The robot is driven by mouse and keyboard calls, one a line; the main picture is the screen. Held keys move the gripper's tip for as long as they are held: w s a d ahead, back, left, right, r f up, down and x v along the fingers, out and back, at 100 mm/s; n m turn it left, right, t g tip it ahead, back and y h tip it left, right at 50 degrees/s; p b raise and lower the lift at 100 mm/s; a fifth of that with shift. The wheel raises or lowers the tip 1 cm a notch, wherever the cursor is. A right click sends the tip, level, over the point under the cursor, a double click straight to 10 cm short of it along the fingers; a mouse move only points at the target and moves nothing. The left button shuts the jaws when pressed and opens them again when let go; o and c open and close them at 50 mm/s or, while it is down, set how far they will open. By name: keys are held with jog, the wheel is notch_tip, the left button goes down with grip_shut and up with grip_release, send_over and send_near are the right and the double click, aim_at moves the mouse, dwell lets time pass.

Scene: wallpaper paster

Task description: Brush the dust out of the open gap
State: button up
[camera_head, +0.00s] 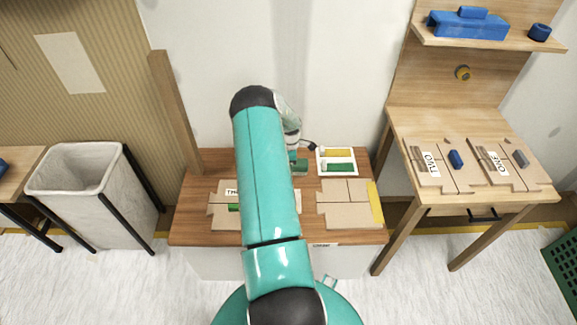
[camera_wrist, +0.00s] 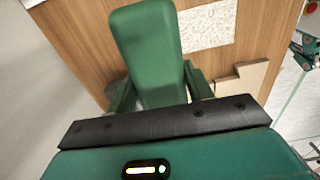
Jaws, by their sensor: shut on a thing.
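My gripper (camera_wrist: 160,88) is shut on a green, flat, round-ended thing (camera_wrist: 146,42) in the wrist view, which looks like a brush handle. Its working end is hidden. In the head view my gripper (camera_head: 299,165) is largely hidden behind my arm, over the back of the brown table (camera_head: 308,237), just left of a white tray (camera_head: 320,172). Beige panels lie on this table, a left one (camera_head: 222,212) with a label and a right one (camera_head: 345,214). My arm covers the space between panels; I cannot make out dust.
The tray holds a yellow thing (camera_head: 338,153) and a green thing (camera_head: 339,167). At right, a wooden desk (camera_head: 450,192) bears panels labelled TWO (camera_head: 428,164) and ONE (camera_head: 495,167). A wooden post (camera_head: 174,112) rises at the table's back left. A bin (camera_head: 82,180) stands left.

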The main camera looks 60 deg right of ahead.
jog(key=shift+s+d+r, duration=0.2)
jog(key=shift+s+r, duration=0.05)
jog(key=shift+s, duration=0.15)
jog(key=shift+w+f, duration=0.15)
jog(key=shift+f, duration=3.2)
